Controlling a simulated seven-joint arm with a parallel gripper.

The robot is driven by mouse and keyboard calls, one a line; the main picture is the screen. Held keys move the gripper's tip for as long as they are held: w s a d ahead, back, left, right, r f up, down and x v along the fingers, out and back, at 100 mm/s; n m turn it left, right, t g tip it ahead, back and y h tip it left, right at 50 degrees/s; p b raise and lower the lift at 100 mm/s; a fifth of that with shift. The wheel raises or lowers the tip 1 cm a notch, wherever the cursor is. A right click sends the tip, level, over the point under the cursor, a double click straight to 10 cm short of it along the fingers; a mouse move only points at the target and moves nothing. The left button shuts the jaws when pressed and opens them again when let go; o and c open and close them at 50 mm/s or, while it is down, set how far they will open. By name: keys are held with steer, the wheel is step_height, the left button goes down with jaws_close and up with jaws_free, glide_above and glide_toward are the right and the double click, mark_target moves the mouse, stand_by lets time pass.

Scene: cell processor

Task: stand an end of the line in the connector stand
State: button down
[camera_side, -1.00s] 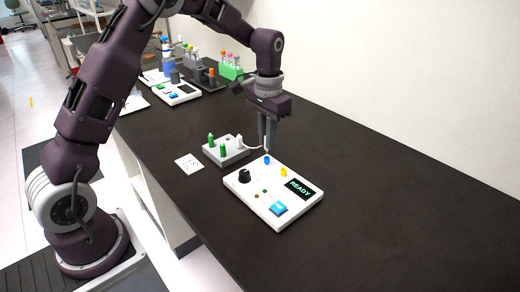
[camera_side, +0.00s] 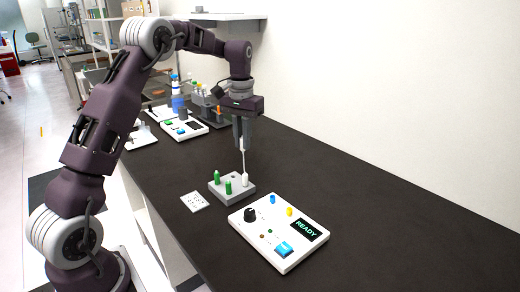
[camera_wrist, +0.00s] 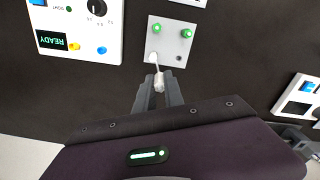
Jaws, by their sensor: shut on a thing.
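The connector stand (camera_side: 232,195) is a grey block on the bench, with two green connectors (camera_side: 228,187) and a white connector (camera_side: 245,180) upright on it. In the wrist view the stand (camera_wrist: 168,45) also shows a dark, empty-looking hole (camera_wrist: 179,58) beside the white connector (camera_wrist: 152,57). A thin white line (camera_side: 243,162) runs steeply up from the white connector to my gripper (camera_side: 242,144). My gripper is shut on the line's other end, a white piece (camera_wrist: 159,82), and holds it above the stand. The fingers partly cover that piece.
A white device (camera_side: 278,231) reading READY stands just in front of the stand, with a knob, a blue post (camera_side: 272,199) and a yellow post (camera_side: 289,211). A white card (camera_side: 194,201) lies left of the stand. Other equipment (camera_side: 183,128) is farther back. The bench at right is clear.

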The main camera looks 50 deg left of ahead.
steer(key=a+f+n, duration=0.1)
steer(key=a+f, duration=0.3)
steer(key=f, duration=0.1)
steer(key=shift+s+a, duration=0.25)
steer(key=shift+s, duration=0.15)
steer(key=shift+f, duration=0.1)
steer(key=shift+f, duration=2.05)
steer(key=shift+f, duration=0.1)
steer(key=shift+f, duration=0.4)
steer(key=shift+f, duration=0.4)
